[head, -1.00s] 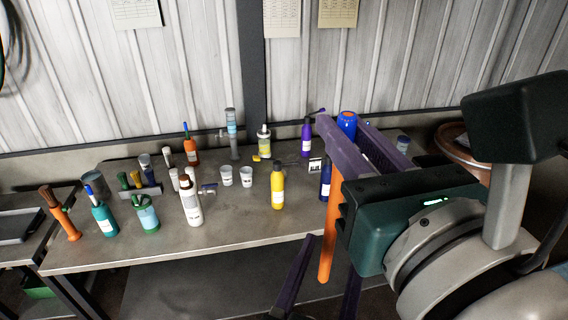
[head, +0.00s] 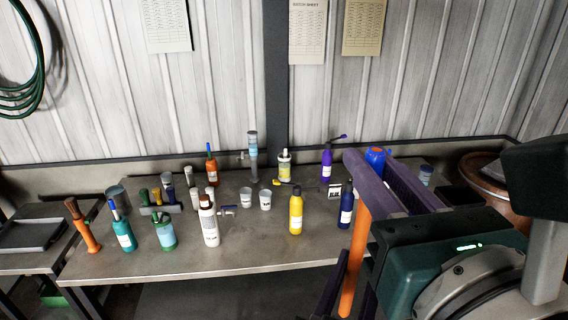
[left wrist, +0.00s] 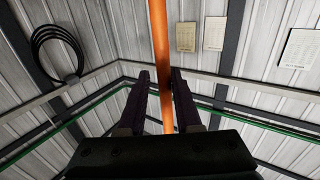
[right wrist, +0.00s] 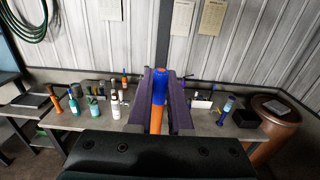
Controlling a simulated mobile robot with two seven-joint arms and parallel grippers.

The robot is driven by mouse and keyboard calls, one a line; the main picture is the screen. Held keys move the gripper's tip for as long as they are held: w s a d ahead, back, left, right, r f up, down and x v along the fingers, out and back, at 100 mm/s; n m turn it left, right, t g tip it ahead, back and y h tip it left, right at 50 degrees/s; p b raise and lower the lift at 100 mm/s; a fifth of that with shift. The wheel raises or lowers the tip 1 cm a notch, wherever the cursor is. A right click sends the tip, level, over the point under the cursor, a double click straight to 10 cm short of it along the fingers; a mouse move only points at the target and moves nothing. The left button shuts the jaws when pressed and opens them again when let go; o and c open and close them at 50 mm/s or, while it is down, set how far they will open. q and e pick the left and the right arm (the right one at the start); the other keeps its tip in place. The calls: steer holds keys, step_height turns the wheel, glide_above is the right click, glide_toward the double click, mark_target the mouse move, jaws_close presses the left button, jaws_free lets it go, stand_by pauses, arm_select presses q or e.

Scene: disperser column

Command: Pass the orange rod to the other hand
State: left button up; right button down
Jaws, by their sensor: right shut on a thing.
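The orange rod (head: 357,250) hangs nearly upright, with a blue top end (head: 375,157). My right gripper (head: 368,165) is shut on its upper part, and the blue end shows between the fingers in the right wrist view (right wrist: 160,85). My left gripper (head: 350,285) is lower, by the rod's lower part, its fingers partly cut off by the bottom edge. In the left wrist view the rod (left wrist: 160,40) passes between the left fingers (left wrist: 160,85), which stand apart with a gap on the left side; contact on the right side is unclear.
A grey bench (head: 260,245) behind the grippers bears several bottles, including a yellow one (head: 296,215) and a dark blue one (head: 346,210) close to the rod. Two cups (head: 265,200) stand mid-bench. A brown barrel (head: 480,175) is at the right. A side table (head: 30,238) stands left.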

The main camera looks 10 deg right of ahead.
arm_select(q)
steer(key=shift+s+d, duration=0.1)
steer(key=shift+d, duration=0.05)
jaws_close()
arm_select(e)
steer(key=c, duration=0.8)
jaws_free()
steer(key=shift+o, duration=0.2)
